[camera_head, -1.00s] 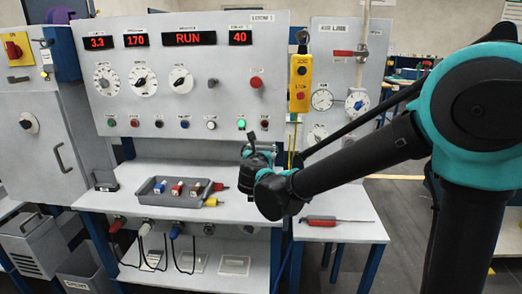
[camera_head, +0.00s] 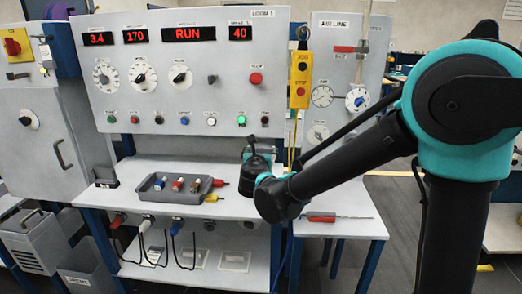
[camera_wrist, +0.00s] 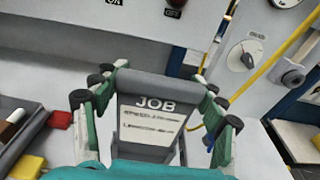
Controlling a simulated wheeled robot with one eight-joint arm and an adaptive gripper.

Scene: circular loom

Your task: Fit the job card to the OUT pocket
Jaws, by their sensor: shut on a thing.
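The job card (camera_wrist: 152,120) is a dark grey plate with "JOB" and smaller print on a pale label. It stands between the fingers of my gripper (camera_wrist: 155,88), which is shut on it. In the head view, my gripper (camera_head: 252,150) is above the right end of the loom bench, in front of the control panel; the card cannot be made out there. I cannot pick out a pocket marked OUT in either view.
The loom panel (camera_head: 205,85) stands behind the bench (camera_head: 130,180). A grey tray (camera_head: 150,192) with several coloured items lies left of my gripper. A yellow pendant (camera_head: 300,80) hangs to its right. A red-handled tool (camera_head: 322,217) lies on the side bench.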

